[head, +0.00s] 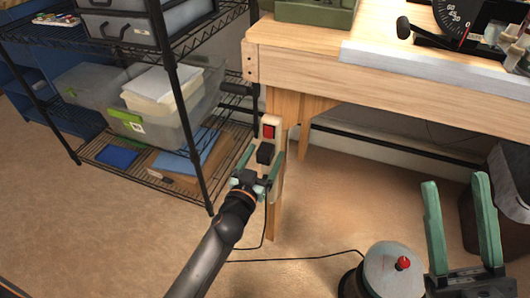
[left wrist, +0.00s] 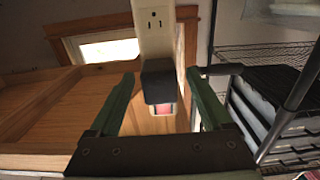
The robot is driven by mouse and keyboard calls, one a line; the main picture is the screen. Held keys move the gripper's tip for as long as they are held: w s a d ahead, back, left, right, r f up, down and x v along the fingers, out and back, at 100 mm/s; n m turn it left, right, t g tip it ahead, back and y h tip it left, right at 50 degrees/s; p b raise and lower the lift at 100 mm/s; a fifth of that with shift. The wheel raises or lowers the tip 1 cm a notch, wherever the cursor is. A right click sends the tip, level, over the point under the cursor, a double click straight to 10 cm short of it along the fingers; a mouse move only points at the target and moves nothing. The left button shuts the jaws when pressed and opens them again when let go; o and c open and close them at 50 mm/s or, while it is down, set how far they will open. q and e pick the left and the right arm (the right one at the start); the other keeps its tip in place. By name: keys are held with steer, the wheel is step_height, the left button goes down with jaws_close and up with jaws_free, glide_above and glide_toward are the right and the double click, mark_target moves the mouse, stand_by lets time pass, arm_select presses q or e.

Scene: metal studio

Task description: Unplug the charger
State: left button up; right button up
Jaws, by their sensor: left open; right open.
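The charger (head: 265,153) is a small black block on a pale power strip (head: 268,121) fixed to the wooden table leg. A red switch (head: 268,132) shows above the charger. In the left wrist view the charger (left wrist: 158,84) sits against the strip (left wrist: 154,30), with a free socket showing beyond it. My left gripper (head: 263,156) is open, with one green finger on each side of the charger; in the left wrist view (left wrist: 161,76) gaps show between fingers and charger. My right gripper (head: 455,182) is open and empty at the lower right.
A black wire rack (head: 190,95) with bins stands close on the left. The wooden workbench (head: 300,72) overhangs the strip. A round lidded device (head: 392,272) with a red knob is at the bottom. A thin black cable (head: 300,258) crosses the floor.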

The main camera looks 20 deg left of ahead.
stand_by(0.4)
arm_select(q)
jaws_close()
stand_by(0.5)
steer(key=shift+s, duration=0.1)
